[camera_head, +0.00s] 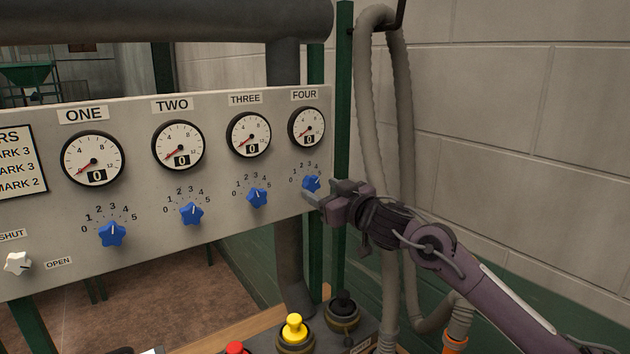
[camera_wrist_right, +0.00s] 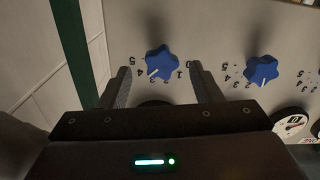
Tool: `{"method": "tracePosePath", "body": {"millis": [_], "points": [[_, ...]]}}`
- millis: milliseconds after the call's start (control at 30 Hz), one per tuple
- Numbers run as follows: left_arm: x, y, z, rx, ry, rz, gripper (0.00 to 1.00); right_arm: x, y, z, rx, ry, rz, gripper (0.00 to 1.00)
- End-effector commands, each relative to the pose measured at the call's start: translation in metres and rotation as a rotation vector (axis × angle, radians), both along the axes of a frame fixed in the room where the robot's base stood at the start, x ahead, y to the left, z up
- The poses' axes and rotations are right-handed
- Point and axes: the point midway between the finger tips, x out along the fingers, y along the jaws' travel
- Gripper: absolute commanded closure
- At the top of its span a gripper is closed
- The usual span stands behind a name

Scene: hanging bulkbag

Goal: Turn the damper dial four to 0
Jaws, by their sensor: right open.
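Damper dial four is a blue star-shaped knob (camera_head: 311,183) at the right end of the grey panel, under the gauge labelled FOUR (camera_head: 306,127). Its white pointer aims up and right, away from 0. My right gripper (camera_head: 322,192) is open close to the dial, coming from the right. In the right wrist view, the dial (camera_wrist_right: 162,60) shows upside down between and just beyond the two open fingertips (camera_wrist_right: 161,74). Its pointer there aims down and left, on the 3 to 4 side. I cannot tell whether the fingers touch it. My left gripper is out of view.
Dial three (camera_head: 257,197), dial two (camera_head: 191,213) and dial one (camera_head: 112,234) run leftward along the panel (camera_head: 150,260). A green post (camera_head: 343,80) and grey hoses (camera_head: 366,110) stand right of the panel. Yellow (camera_head: 294,330) and red (camera_head: 235,348) buttons are below.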

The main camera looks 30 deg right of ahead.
Motion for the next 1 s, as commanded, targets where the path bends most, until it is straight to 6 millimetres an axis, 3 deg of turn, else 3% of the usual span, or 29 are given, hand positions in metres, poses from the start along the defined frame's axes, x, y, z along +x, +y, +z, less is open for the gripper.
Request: {"method": "tracePosePath", "body": {"millis": [200,400,567,900,1000], "points": [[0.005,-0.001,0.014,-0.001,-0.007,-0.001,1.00,0.026,0.004,0.002,0.001,0.000,0.000,0.42],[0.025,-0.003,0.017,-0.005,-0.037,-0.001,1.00,0.032,0.005,0.000,-0.001,0.001,0.000,0.42],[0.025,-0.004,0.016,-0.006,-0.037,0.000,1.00,0.032,0.005,-0.001,-0.001,0.001,0.001,0.42],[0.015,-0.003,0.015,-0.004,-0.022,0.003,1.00,0.032,0.005,-0.001,-0.001,0.001,0.000,0.86],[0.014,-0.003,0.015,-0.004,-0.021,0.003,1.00,0.032,0.005,-0.001,-0.003,0.001,0.000,0.87]]}}
